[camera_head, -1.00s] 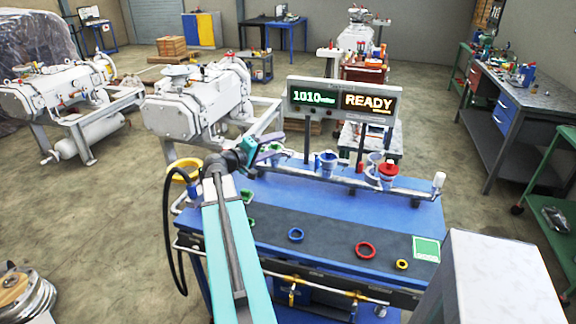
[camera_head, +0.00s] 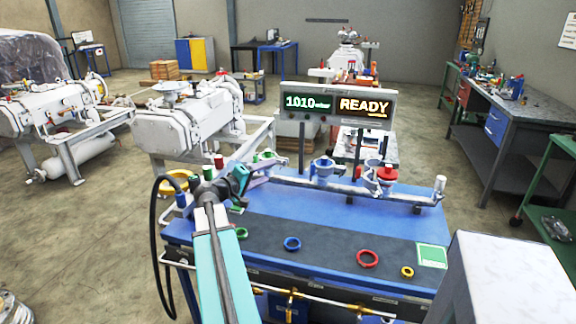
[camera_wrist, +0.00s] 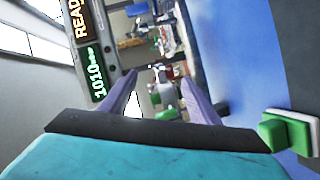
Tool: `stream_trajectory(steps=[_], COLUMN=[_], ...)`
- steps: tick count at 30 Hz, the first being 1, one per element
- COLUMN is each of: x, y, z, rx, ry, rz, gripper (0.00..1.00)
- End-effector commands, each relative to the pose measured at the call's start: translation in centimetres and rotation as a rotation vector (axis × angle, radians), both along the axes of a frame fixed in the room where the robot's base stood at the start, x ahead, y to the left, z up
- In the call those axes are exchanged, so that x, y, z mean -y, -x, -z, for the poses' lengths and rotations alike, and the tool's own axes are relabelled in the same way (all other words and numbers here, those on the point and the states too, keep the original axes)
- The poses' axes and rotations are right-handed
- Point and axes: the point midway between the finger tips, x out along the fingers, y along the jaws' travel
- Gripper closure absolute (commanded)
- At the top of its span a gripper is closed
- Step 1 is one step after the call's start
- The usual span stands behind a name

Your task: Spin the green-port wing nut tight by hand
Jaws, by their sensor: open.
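My gripper (camera_head: 268,172) is open at the left end of the manifold pipe (camera_head: 340,187). Its two purple fingers also show in the wrist view (camera_wrist: 160,98), apart, with nothing visibly held. A small green part (camera_wrist: 163,94) shows between and beyond the fingers, with grey metal below it. In the head view, small green pieces (camera_head: 267,153) show just behind the fingers. I cannot tell which piece is the green-port wing nut, or whether the fingers surround it.
Green, blue (camera_head: 292,244), red (camera_head: 367,258) and yellow (camera_head: 407,272) rings lie on the dark mat. A blue port (camera_head: 323,167) and red port (camera_head: 387,174) stand right of the gripper.

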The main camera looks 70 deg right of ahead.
Motion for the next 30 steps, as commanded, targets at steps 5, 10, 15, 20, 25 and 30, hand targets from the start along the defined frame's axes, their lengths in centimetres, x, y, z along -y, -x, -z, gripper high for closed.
stream_trajectory(steps=[5, 10, 15, 20, 25, 30], x=[0.2, 1.3, 3.1, 5.3, 7.4, 9.5], y=[0.0, 0.4, 1.0, 1.7, 2.4, 3.1], z=[0.0, 0.1, 0.4, 0.7, 1.1, 1.4], rx=[0.0, 0.0, -0.001, 0.0, 0.0, -0.001], ry=[0.0, -0.001, -0.001, -0.001, -0.001, 0.0], rz=[0.0, 0.002, 0.001, 0.001, 0.0, -0.001], gripper=[0.44, 0.44, 0.44, 0.44, 0.44, 0.44])
